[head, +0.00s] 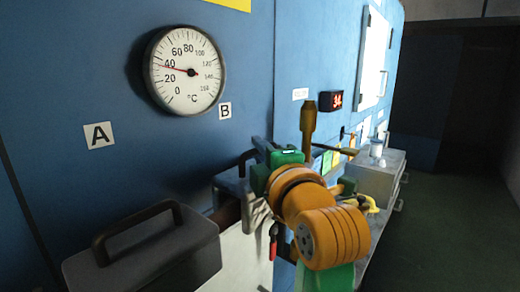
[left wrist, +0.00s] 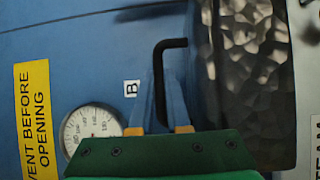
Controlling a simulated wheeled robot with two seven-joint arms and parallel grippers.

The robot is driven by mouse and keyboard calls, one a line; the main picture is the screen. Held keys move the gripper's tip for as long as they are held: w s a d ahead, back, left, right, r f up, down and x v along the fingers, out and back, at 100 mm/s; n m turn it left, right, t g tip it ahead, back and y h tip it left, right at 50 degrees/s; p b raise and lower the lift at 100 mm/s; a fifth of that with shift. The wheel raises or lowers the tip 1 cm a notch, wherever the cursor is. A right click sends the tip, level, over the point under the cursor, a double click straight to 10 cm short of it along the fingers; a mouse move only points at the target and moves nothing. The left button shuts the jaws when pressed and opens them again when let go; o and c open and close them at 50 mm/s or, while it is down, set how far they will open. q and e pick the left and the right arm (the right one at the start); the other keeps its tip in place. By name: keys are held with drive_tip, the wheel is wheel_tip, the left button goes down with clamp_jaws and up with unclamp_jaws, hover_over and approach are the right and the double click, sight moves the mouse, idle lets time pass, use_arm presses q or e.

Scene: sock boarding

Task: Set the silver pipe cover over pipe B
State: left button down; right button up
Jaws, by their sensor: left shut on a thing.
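The silver pipe cover (left wrist: 250,75) fills the right side of the left wrist view, with a dimpled metal surface and a black bent handle (left wrist: 172,43). My left gripper (left wrist: 163,75) is shut on this handle. In the head view, the left gripper (head: 258,150) is beside the blue wall, below and right of label B (head: 225,111). The cover (head: 232,188) is partly in view below it, apparently upright. Pipe B itself cannot be made out. Whether the cover touches anything underneath is hidden. My right gripper is not in view.
A grey box-like piece with a dark handle (head: 145,255) stands below label A (head: 99,135). A round gauge (head: 186,71) is on the blue wall. A grey cabinet (head: 375,175) stands behind my arm. The floor at right is clear.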

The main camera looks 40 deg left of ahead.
use_arm(q)
drive_tip(key=shift+f+b, duration=0.75)
drive_tip(key=shift+f, duration=0.25)
drive_tip(key=c, duration=0.8)
unclamp_jaws()
drive_tip(key=shift+s+d+f+b, duration=0.1)
drive_tip(key=shift+s+d+b, duration=0.15)
drive_tip(key=shift+d+b, duration=0.1)
drive_tip(key=b+v, duration=0.1)
drive_tip(key=v, duration=0.5)
drive_tip(key=shift+s+d, duration=0.1)
drive_tip(key=shift+d, duration=0.05)
